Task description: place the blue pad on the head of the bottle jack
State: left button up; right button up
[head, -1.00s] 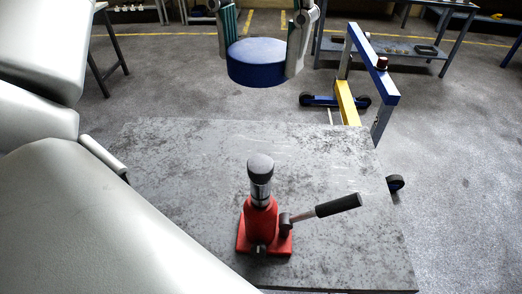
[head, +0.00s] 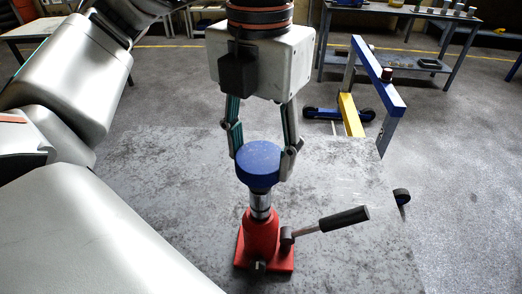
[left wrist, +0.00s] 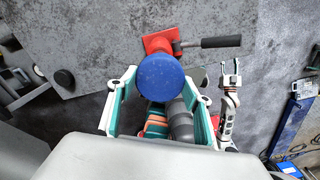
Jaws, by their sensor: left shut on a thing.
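The blue pad (head: 258,166) is a short round disc between the fingers of my left gripper (head: 263,155), which is shut on it. The red bottle jack (head: 261,235) stands upright on the grey plate (head: 180,195). The pad is in line with the jack's silver ram and hides its dark head, so I cannot tell whether they touch. In the left wrist view the pad (left wrist: 161,78) covers much of the jack, whose red base (left wrist: 160,40) shows beyond it. My right gripper (left wrist: 229,75) appears at the right there, apart from the pad; its opening is unclear.
The jack's black-gripped handle (head: 343,219) sticks out to the right. A blue and yellow frame (head: 377,75) on wheels stands beyond the plate's far right corner. Workbenches (head: 400,60) stand at the back. The plate around the jack is mostly clear.

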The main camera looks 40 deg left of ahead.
pick_arm(q)
jog(key=shift+f, duration=0.15)
jog(key=shift+f, duration=0.2)
jog(key=o, duration=1.2)
jog(key=shift+o, duration=0.2)
jog(key=shift+r, duration=0.1)
